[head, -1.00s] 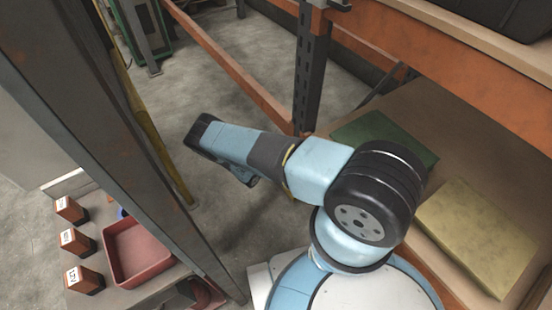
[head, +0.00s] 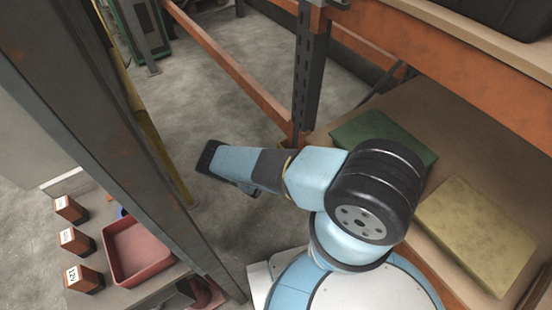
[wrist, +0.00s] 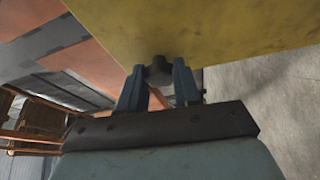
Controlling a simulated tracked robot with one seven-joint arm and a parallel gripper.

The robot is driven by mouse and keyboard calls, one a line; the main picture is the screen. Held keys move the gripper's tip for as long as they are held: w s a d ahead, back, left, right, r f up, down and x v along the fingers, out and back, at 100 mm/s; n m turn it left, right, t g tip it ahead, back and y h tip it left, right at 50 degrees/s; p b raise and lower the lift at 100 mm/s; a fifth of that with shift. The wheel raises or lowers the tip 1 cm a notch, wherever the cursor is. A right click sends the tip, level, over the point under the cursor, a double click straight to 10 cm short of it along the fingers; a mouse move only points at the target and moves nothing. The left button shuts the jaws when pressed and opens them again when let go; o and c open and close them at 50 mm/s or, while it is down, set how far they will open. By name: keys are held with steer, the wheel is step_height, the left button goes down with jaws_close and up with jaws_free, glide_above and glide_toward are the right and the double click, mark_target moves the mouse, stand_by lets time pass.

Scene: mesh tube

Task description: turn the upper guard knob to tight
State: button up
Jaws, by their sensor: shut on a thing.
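The guard knob (wrist: 158,70) is small and dark and sits at the edge of a yellow guard panel (wrist: 205,30) in the wrist view. My gripper (wrist: 158,80) has one finger on each side of the knob and is shut on it. The knob's markings cannot be made out, so its setting does not show. In the head view a narrow strip of yellow guard (head: 157,130) shows behind a dark post. My fingers and the knob cannot be made out there. No second knob is visible.
A dark steel post (head: 120,140) stands close at left. A red tray (head: 140,250) and several orange-brown boxes (head: 75,241) lie beyond it. At right, an orange rack has a green slab (head: 385,135) and a yellow slab (head: 478,230) on its shelf. Bare floor (head: 235,95) lies between.

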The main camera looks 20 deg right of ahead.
steer(key=shift+s+d+f+m+h, duration=0.1)
steer(key=shift+f+m+h, duration=0.1)
steer(key=shift+m, duration=0.4)
steer(key=shift+s+f+m+h, duration=0.1)
steer(key=shift+m+h, duration=0.1)
steer(key=shift+m, duration=0.4)
steer(key=o, duration=0.8)
steer(key=shift+o, duration=1.3)
steer(key=shift+w+m, duration=0.1)
steer(key=shift+m, duration=0.2)
steer(key=v, duration=0.7)
steer(key=shift+a+f, duration=0.15)
steer(key=shift+a, duration=0.1)
